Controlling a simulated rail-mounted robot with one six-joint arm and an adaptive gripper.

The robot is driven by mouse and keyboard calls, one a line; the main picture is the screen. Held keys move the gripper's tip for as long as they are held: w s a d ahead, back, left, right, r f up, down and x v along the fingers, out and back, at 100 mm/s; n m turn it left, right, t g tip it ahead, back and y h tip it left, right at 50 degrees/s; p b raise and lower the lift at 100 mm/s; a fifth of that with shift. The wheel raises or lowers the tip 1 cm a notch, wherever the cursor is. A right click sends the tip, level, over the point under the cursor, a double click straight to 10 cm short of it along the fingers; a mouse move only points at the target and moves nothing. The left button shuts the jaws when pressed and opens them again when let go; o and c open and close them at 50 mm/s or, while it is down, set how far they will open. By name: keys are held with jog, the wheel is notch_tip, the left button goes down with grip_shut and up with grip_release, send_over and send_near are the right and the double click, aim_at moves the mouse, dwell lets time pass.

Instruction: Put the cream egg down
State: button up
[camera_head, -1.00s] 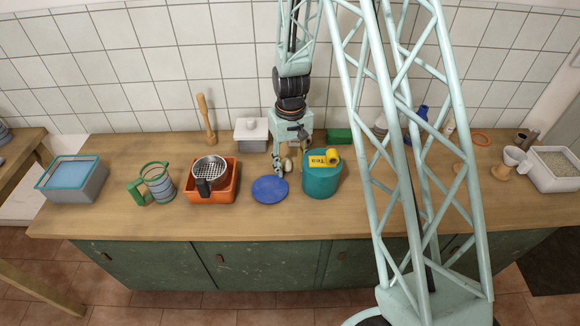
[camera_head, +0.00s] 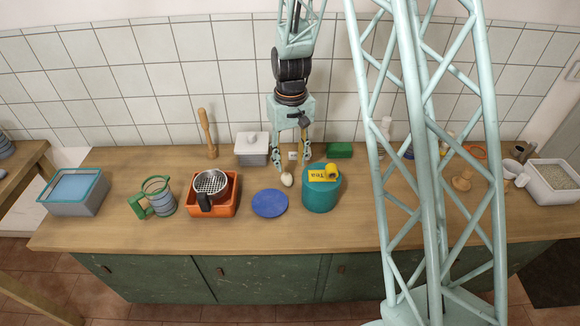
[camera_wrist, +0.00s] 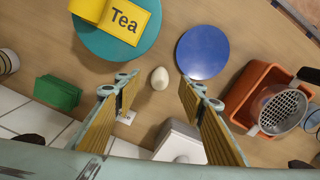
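The cream egg (camera_head: 287,179) rests on the wooden counter between the blue disc (camera_head: 270,203) and the teal tea canister (camera_head: 320,195). In the wrist view, the egg (camera_wrist: 160,78) lies just past my fingertips, with clear gaps to both fingers. My gripper (camera_head: 291,160) is open and empty, pointing down above and slightly behind the egg. Its two yellow-padded fingers also show spread apart in the wrist view (camera_wrist: 155,92). The egg stands free of the disc and the canister.
The canister carries a yellow Tea label (camera_wrist: 124,20). An orange tray (camera_head: 226,205) with a strainer stands left of the disc. A white lidded box (camera_head: 251,150) and a green block (camera_head: 339,150) stand behind. The counter's front strip is clear.

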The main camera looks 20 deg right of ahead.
jog(key=shift+r, duration=1.15)
jog(key=shift+r, duration=0.1)
jog(key=s+a+r+t, duration=0.1)
jog(key=s+r, duration=0.7)
jog(key=r, duration=0.5)
jog(key=s+a+r+t, duration=0.1)
jog(key=s+a+r, duration=0.1)
jog(key=s+r, duration=0.8)
jog(key=s+r+t, duration=0.1)
jog(key=s+r, duration=0.4)
jog(key=s, duration=0.6)
jog(key=s+a+r+t, duration=0.1)
jog(key=s+r, duration=0.4)
jog(key=s, duration=0.6)
jog(key=shift+r, duration=0.3)
jog(key=shift+o, duration=0.4)
jog(key=shift+w, duration=0.1)
